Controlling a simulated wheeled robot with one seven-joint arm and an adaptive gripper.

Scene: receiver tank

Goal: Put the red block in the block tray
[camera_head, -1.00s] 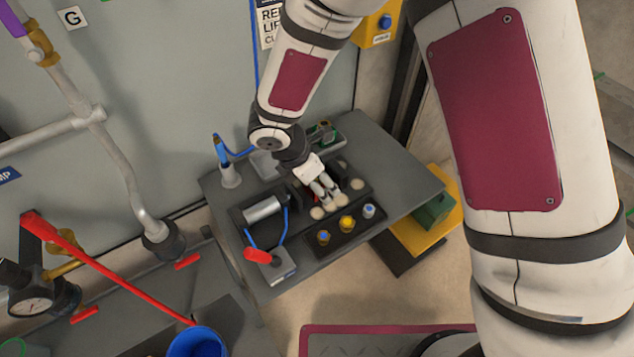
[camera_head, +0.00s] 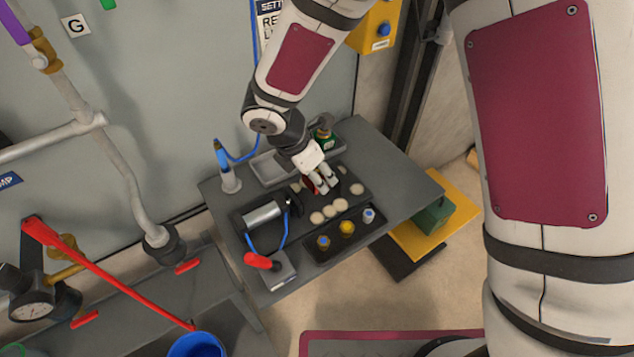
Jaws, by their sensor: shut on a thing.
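My gripper (camera_head: 324,190) points down over the dark plate (camera_head: 352,174) with pale round discs on the grey table. It is shut on the red block (camera_head: 309,184), of which only a red sliver shows at the left of the fingers. The fingers hide the rest of it, and I cannot tell how high it is above the plate. A shallow grey tray (camera_head: 262,178), probably the block tray, lies at the back of the table, up and left of my gripper. Its visible part looks empty; my wrist hides some of its right side.
A green-and-brass item (camera_head: 324,139) stands at the back. A front rack (camera_head: 333,246) holds several capped pieces. The table's right side is clear.

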